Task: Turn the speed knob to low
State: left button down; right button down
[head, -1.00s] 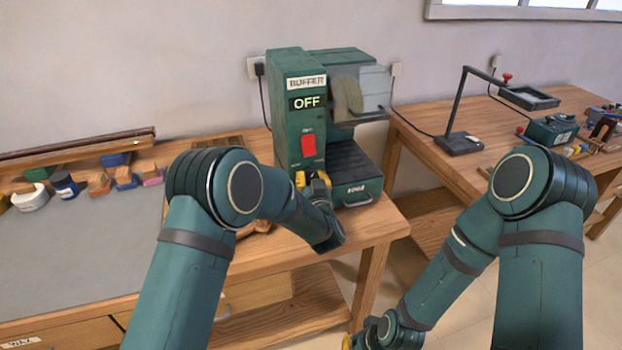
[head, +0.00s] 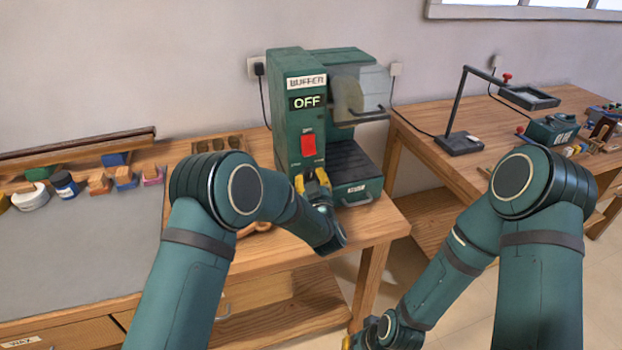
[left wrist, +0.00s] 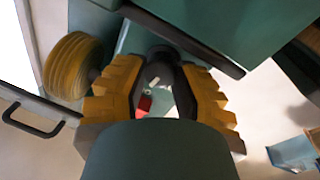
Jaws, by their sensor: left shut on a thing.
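The green buffer machine (head: 290,120) stands on the wooden bench, with a display (head: 307,102) reading OFF and a red switch (head: 308,145) on its front. My left gripper (head: 312,182) is at the lower front of the machine, below the switch. In the left wrist view, its yellow fingers (left wrist: 160,88) are closed around a dark round part, which looks like the speed knob (left wrist: 163,54). In the head view the fingers hide the knob, so its setting cannot be read. My right gripper (head: 349,342) barely shows at the bottom edge, away from the machine.
A clear shield (head: 362,92) and a drawer with a handle (head: 357,196) are on the machine's right side. The bench (head: 375,228) has free room in front. A second table (head: 420,150) with a lamp (head: 460,143) stands at right.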

pick_arm(q)
jog(key=shift+w+a+r, duration=0.1)
jog(key=shift+a+r, duration=0.05)
jog(key=shift+r, duration=0.1)
jog(key=c, duration=0.6)
grip_release()
jog(key=shift+f, duration=0.1)
jog(key=shift+f, duration=0.1)
jog(key=shift+s, duration=0.25)
jog(key=v, duration=1.1)
jog(key=shift+s, duration=0.25)
